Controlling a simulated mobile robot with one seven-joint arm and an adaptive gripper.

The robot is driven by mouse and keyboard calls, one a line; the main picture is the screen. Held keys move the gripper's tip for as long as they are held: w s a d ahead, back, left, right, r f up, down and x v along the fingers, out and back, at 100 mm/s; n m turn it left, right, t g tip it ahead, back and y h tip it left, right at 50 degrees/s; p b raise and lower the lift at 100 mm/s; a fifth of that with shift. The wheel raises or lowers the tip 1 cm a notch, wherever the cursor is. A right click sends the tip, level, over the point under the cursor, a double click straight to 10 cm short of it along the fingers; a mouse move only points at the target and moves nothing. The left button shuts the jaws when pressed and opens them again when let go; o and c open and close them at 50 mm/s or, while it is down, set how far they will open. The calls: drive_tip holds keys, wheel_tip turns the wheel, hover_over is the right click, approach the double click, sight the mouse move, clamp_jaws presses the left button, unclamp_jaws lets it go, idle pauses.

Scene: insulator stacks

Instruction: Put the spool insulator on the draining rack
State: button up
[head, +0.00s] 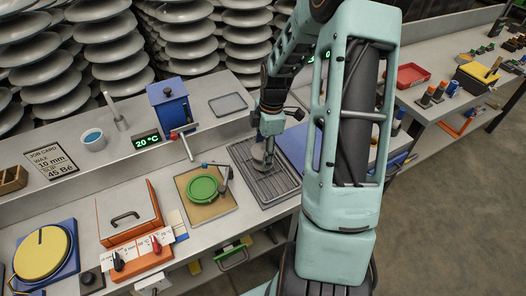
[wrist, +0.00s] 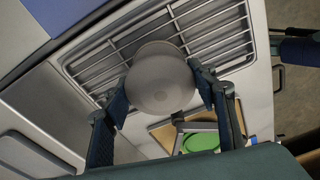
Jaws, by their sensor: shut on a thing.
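The spool insulator (wrist: 160,78) is a smooth grey round piece, seen end-on in the wrist view between the two fingers of my gripper (wrist: 163,95). In the head view the insulator (head: 262,158) shows as a small grey shape below my gripper (head: 267,140). My gripper is shut on it. The draining rack (head: 279,187) is a grey slatted tray on the bench, and its bars (wrist: 222,38) lie behind the insulator in the wrist view. The insulator is over the rack's far left part; I cannot tell whether it touches the bars.
A green round lid (head: 203,188) on a tan board stands left of the rack. A blue box with a crank (head: 168,105) is behind it. A blue panel (head: 293,146) lies right of the rack. An orange case (head: 128,212) is further left.

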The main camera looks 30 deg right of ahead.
drive_tip(key=o, duration=1.7)
drive_tip(key=shift+f, duration=0.1)
wheel_tip(320, 180, up, 12)
drive_tip(key=d, duration=0.1)
drive_tip(key=shift+s+d, duration=0.15)
drive_tip(key=shift+d, duration=0.05)
